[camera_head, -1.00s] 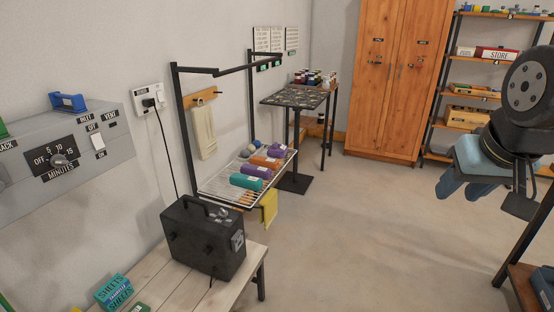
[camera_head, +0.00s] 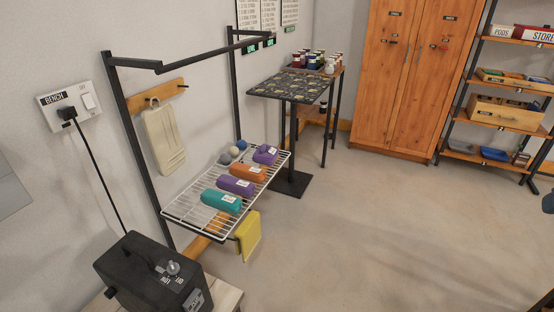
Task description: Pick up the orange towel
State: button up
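The orange towel (camera_head: 248,172) is a rolled bundle with a white label. It lies on the white wire rack (camera_head: 176,212) between two purple rolls, the nearer one (camera_head: 235,187) and the farther one (camera_head: 266,154). My gripper is not in view; only small dark and bluish bits show at the right edge.
A black box with a handle (camera_head: 150,275) stands on the bench at the front left. A yellow cloth (camera_head: 248,236) hangs off the rack's front side. A small dark-topped table (camera_head: 290,88) stands behind. Open concrete floor (camera_head: 390,225) lies to the right.

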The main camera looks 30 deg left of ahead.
aim_at(241, 171)
jog(key=u, duration=0.15)
jog(key=i, duration=1.05)
jog(key=u, duration=1.05)
jog(key=i, duration=0.8)
jog(key=u, duration=0.55)
jog(key=k, duration=0.7)
jog(key=u, duration=0.25)
jog(key=i, duration=0.75)
jog(key=z, duration=0.15)
